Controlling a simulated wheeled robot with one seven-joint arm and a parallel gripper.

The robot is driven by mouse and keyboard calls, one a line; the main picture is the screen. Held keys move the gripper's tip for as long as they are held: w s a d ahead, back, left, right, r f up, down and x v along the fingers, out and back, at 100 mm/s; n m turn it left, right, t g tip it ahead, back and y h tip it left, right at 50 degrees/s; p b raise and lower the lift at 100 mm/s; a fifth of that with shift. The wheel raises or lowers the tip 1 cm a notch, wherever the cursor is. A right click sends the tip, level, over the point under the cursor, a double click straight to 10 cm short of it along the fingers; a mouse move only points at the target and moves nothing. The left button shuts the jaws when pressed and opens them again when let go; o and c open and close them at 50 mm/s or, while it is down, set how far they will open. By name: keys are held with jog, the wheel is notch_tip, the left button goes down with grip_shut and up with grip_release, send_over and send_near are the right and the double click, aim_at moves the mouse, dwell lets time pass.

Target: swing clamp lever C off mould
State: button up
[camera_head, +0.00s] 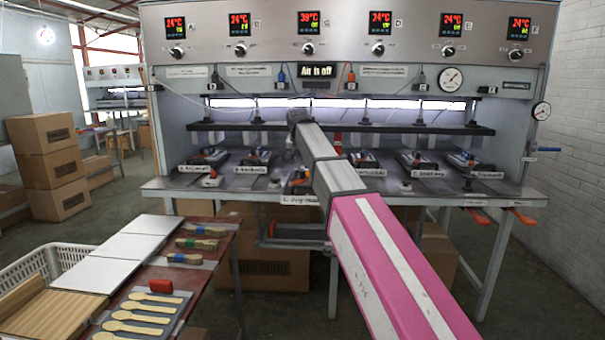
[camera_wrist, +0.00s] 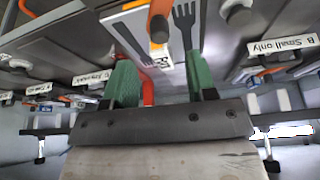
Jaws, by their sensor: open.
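Station C of the press (camera_head: 299,199) is the third from the left, under the 39°C display; my arm hides much of it. My gripper (camera_wrist: 158,72) is open, its two green fingers apart, with nothing seen held between them. An orange lever with a grey round end (camera_wrist: 160,28) shows beyond the fingertips, roughly in line with the gap; it looks like clamp lever C, though I cannot be sure. A grey plate with a dark fork shape (camera_wrist: 184,22) lies beside it. A red part (camera_wrist: 148,92) shows between the fingers, lower down. Contact with the lever cannot be told.
Neighbouring moulds with labels stand close on both sides, including one marked B (camera_wrist: 282,45). A dark bar (camera_head: 230,125) runs above the stations. A side table (camera_head: 215,222) with wooden spoons (camera_head: 140,328) and brushes stands at front left.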

aim_at(302, 172)
jog(key=x, duration=0.7)
grip_shut()
